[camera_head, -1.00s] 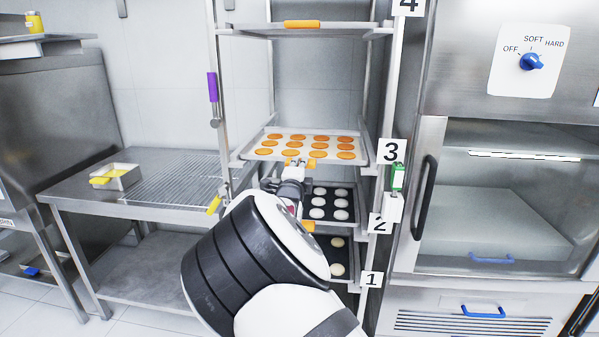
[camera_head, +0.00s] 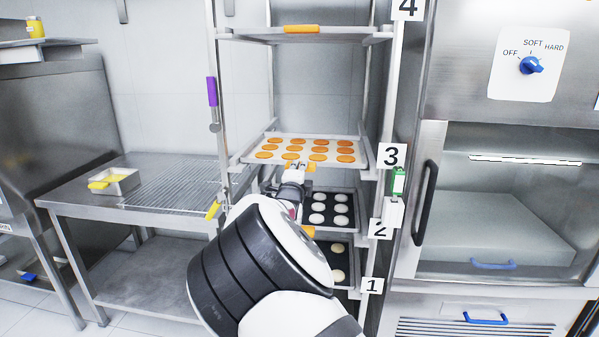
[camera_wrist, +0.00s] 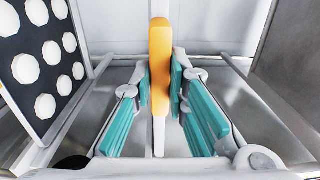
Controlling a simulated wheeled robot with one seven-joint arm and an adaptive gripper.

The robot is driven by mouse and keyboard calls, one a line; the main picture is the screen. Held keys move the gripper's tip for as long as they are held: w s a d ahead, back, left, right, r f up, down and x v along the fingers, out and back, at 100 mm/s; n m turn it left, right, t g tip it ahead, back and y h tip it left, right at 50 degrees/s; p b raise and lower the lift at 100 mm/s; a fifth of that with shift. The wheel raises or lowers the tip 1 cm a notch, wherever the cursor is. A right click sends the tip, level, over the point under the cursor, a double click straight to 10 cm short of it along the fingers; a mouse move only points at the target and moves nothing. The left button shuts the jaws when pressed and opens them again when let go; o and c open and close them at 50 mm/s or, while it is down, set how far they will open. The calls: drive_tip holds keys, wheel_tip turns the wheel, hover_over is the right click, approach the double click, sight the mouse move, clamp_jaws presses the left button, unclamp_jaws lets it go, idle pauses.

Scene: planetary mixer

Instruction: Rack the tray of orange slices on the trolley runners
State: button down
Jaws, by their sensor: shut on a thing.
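The tray of orange slices (camera_head: 345,141) sits at the level marked 3 in the trolley (camera_head: 219,60), with several orange rounds on a pale liner. It looks about level between the side runners; whether it rests on them I cannot tell. My gripper (camera_head: 298,167) is at the middle of the tray's front edge. In the wrist view my gripper (camera_wrist: 163,85) has its teal pads closed on the tray's orange handle (camera_wrist: 160,65). My arm hides part of the trolley below the tray.
A tray of pale rounds (camera_head: 340,209) sits at level 2, and another tray (camera_head: 347,262) at level 1. The top tray (camera_head: 340,31) is at level 4. A steel table (camera_head: 175,180) stands left, and a glass-fronted cabinet (camera_head: 495,215) right.

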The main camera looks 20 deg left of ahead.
drive_tip(key=shift+b+x, duration=0.75)
drive_tip(key=shift+x, duration=0.25)
drive_tip(key=c, duration=1.5)
unclamp_jaws()
drive_tip(key=shift+f, duration=0.1)
drive_tip(key=shift+s, duration=0.15)
drive_tip(key=shift+p+v, duration=4.8)
drive_tip(key=shift+v, duration=0.1)
drive_tip(key=shift+d, duration=0.1)
